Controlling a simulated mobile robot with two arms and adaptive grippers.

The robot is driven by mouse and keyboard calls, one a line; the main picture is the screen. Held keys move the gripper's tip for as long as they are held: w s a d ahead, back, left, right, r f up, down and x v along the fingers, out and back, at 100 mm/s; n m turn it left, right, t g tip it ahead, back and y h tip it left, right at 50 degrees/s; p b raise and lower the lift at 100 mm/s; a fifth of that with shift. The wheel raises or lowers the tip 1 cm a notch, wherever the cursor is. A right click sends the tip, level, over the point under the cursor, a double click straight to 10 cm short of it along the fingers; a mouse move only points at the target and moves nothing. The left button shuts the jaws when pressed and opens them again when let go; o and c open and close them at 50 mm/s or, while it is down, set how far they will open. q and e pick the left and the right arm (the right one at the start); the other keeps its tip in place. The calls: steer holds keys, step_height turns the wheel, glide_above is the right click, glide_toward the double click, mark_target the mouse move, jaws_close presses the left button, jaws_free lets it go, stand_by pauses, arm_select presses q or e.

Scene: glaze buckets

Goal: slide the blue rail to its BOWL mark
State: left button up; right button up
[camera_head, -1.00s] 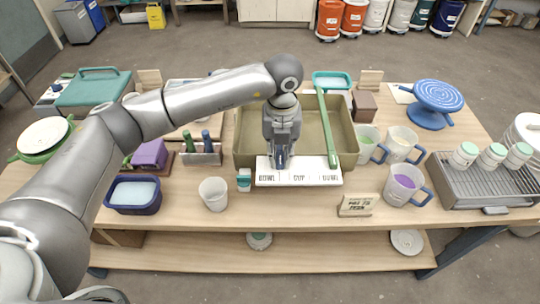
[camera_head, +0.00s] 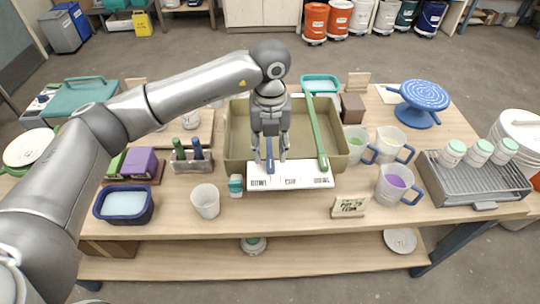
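The blue rail (camera_head: 269,160) lies front to back over the left part of the olive basin (camera_head: 240,148), mostly hidden by my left gripper. Its front end is at the white marked strip (camera_head: 290,174), a little right of the left BOWL mark (camera_head: 259,184) and left of the CUP mark (camera_head: 290,182). My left gripper (camera_head: 270,157) is above the basin's front edge, its fingers spread on either side of the blue rail with visible gaps. The green rail (camera_head: 316,130) crosses the basin further right, near the right BOWL mark (camera_head: 319,181). My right gripper is out of view.
A small teal-lidded jar (camera_head: 236,186) and a white cup (camera_head: 206,201) stand left of the strip. Mugs (camera_head: 392,184) stand to the right. A small sign (camera_head: 349,207) is in front. The table's front middle is clear.

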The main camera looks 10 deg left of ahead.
arm_select(q)
step_height(320, 180, up, 8)
steer(key=shift+r, duration=0.2)
stand_by(0.5)
